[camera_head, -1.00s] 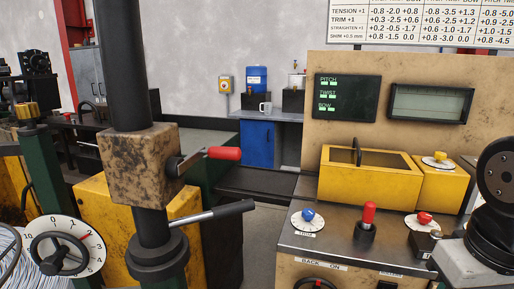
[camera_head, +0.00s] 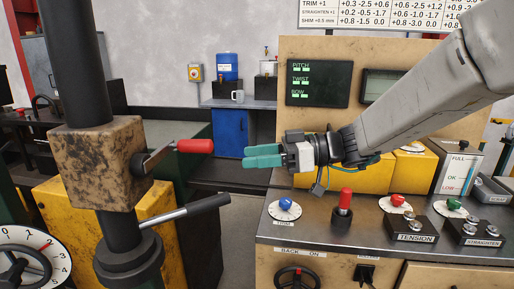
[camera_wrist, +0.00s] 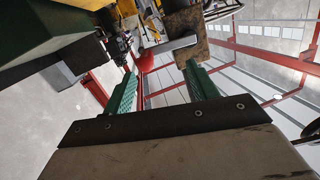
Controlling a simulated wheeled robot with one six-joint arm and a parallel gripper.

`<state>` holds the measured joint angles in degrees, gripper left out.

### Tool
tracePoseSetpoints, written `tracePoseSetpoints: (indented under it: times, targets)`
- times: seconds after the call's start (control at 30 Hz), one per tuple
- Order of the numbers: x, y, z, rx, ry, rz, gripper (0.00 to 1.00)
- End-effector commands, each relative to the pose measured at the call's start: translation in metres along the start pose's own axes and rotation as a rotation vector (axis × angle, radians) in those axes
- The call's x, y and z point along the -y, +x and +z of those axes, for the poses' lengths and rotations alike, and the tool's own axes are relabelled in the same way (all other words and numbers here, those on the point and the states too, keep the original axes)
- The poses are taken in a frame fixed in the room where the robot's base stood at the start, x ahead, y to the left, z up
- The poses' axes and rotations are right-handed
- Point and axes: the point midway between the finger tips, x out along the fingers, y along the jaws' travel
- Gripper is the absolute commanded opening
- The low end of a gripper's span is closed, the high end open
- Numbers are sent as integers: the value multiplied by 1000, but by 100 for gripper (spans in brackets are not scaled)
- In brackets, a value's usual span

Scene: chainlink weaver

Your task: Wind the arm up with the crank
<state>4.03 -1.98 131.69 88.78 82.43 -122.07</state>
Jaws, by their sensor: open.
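The crank has a red handle (camera_head: 194,146) on a metal arm and sits on the side of a worn brown gearbox block (camera_head: 100,165). The block is around a thick dark column (camera_head: 82,60). My gripper (camera_head: 246,156) is open and empty, to the right of the red handle and apart from it, its green fingers pointing left. In the wrist view, my green fingers (camera_wrist: 160,85) are spread. The red handle (camera_wrist: 146,62) shows beyond and between them, and the brown block (camera_wrist: 187,22) is behind it.
A lever with a dark grip (camera_head: 205,205) sticks out below the crank. The console (camera_head: 330,235) at right carries a red joystick (camera_head: 344,200), knobs and buttons. A numbered dial (camera_head: 30,255) is at lower left. The gap between column and console is free.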

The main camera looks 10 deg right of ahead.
Motion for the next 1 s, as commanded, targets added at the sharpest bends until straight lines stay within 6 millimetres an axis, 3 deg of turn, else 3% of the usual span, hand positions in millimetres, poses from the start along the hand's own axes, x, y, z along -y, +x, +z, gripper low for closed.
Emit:
tracePoseSetpoints:
  times: [0.1,0.2,0.37,0.7,1.0]
  targets:
    - [-22,1,-6,-78,-85,44,58]
    - [-28,6,-10,-104,-120,60,58]
    - [-29,34,-13,-106,-126,58,58]
    - [-33,111,-22,-105,-125,58,58]
    - [-35,130,-24,-105,-125,62,58]
